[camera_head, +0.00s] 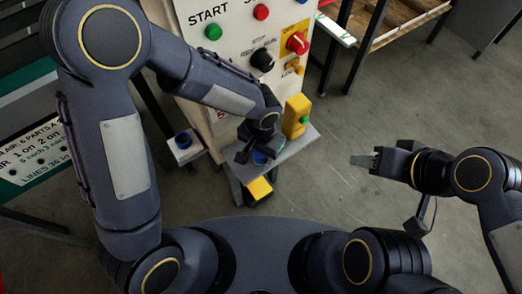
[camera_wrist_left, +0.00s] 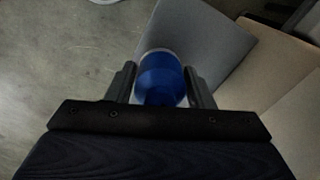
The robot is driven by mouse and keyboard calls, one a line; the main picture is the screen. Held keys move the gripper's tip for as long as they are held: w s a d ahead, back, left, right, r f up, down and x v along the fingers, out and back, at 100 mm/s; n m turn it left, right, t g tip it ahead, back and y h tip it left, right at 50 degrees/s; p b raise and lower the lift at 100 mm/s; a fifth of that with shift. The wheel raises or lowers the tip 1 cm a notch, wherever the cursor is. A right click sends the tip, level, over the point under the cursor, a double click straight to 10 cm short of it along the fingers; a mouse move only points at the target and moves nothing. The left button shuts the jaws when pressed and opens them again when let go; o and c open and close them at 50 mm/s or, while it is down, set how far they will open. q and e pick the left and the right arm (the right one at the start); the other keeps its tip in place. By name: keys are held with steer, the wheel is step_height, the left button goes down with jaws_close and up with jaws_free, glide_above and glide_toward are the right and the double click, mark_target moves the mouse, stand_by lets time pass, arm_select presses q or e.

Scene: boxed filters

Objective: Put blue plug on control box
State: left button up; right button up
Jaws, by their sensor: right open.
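The control box (camera_head: 238,42) stands at the top centre, a pale panel with a START label and coloured buttons. A blue plug (camera_head: 260,157) shows under my left gripper (camera_head: 256,148), over the grey shelf (camera_head: 285,148) in front of the box. In the left wrist view the blue plug (camera_wrist_left: 160,78) lies between the two fingers of my left gripper (camera_wrist_left: 161,88), close to both. I cannot tell whether the fingers press on it or whether it rests on the shelf. My right gripper (camera_head: 366,160) is open and empty over the floor at right.
Another blue round part (camera_head: 183,141) sits on a small white ledge at left. A yellow part (camera_head: 258,190) is below the shelf.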

arm_select(q)
steer(key=shift+o, duration=1.4)
steer(key=shift+r+p, duration=0.3)
steer(key=shift+r, duration=0.2)
step_height(320, 180, up, 12)
steer(key=shift+f+p, duration=0.25)
steer(key=shift+p, duration=0.25)
steer(key=shift+s, duration=0.1)
